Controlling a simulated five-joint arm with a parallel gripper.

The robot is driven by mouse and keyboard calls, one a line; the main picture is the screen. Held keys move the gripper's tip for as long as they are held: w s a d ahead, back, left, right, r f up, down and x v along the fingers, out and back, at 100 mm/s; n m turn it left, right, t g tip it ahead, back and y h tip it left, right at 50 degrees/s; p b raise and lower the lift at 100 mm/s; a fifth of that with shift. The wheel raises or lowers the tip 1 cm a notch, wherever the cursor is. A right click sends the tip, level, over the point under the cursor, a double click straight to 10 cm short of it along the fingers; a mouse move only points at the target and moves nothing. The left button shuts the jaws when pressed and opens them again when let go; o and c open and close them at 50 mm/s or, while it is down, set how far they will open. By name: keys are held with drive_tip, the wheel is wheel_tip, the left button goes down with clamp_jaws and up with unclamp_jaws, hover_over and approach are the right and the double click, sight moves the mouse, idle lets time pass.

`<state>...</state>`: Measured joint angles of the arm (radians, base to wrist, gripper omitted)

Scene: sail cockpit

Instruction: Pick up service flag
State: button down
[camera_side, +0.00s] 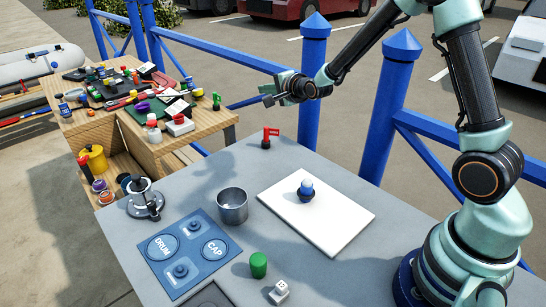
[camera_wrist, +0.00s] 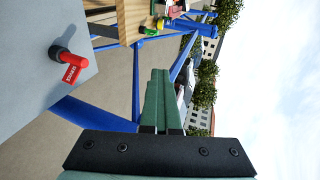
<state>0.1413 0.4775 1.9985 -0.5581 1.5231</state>
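The service flag (camera_side: 268,137) is a small red flag upright on a dark base at the far edge of the grey table. In the wrist view the red flag (camera_wrist: 70,68) with pale lettering shows at the left, on the grey surface near its edge. My gripper (camera_side: 266,94) is in the air above and beyond the table edge, apart from the flag. In the wrist view my gripper's green fingers (camera_wrist: 161,72) lie side by side with nothing visible between them, and the flag is left of them.
The grey table also holds a white board (camera_side: 335,230) with a small blue-topped object (camera_side: 306,190), a metal cup (camera_side: 232,207), a blue DRUM/CAP tray (camera_side: 190,280), a winch-like part (camera_side: 146,200) and a green cylinder (camera_side: 258,265). Blue railing (camera_side: 312,90) stands behind. A cluttered wooden bench (camera_side: 160,150) is at left.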

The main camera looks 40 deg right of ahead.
drive_tip(key=shift+r, duration=2.65)
drive_tip(key=shift+c, duration=1.6)
unclamp_jaws()
drive_tip(key=v, duration=1.1)
drive_tip(key=shift+s, duration=0.2)
drive_tip(key=shift+s+a+r, duration=0.1)
drive_tip(key=shift+s, duration=0.2)
drive_tip(key=c, duration=0.5)
